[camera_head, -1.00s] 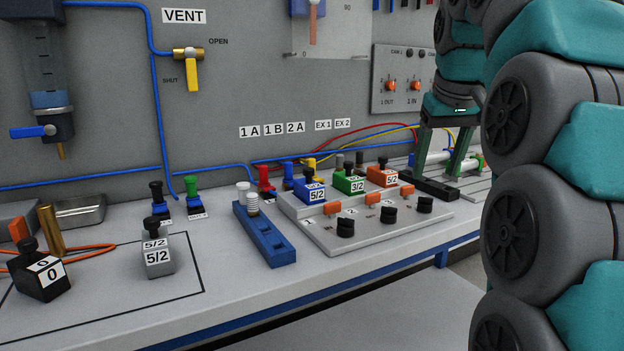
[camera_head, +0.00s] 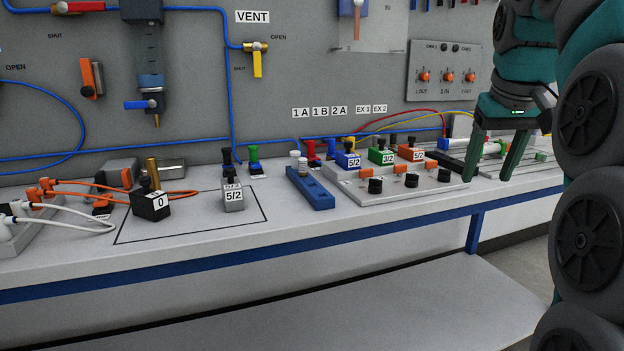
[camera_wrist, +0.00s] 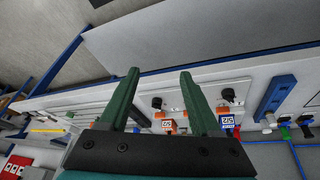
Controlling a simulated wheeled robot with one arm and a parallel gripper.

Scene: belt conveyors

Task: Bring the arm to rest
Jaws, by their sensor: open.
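My gripper (camera_head: 492,155) hangs at the right of the head view, its two dark green fingers pointing down, spread apart with nothing between them. It is in front of the right end of the bench, beside the valve block. In the wrist view my gripper (camera_wrist: 160,90) shows both fingers apart and empty, with the bench edge and floor beyond them. Whether the fingertips touch anything on the bench cannot be told, but no object sits between them.
The white valve block (camera_head: 400,190) with blue, green and orange valves lies left of my gripper. A blue rack (camera_head: 310,190), a grey 5/2 block (camera_head: 233,199) and a black 0 block (camera_head: 150,204) stand further left. A panel (camera_head: 444,70) is behind.

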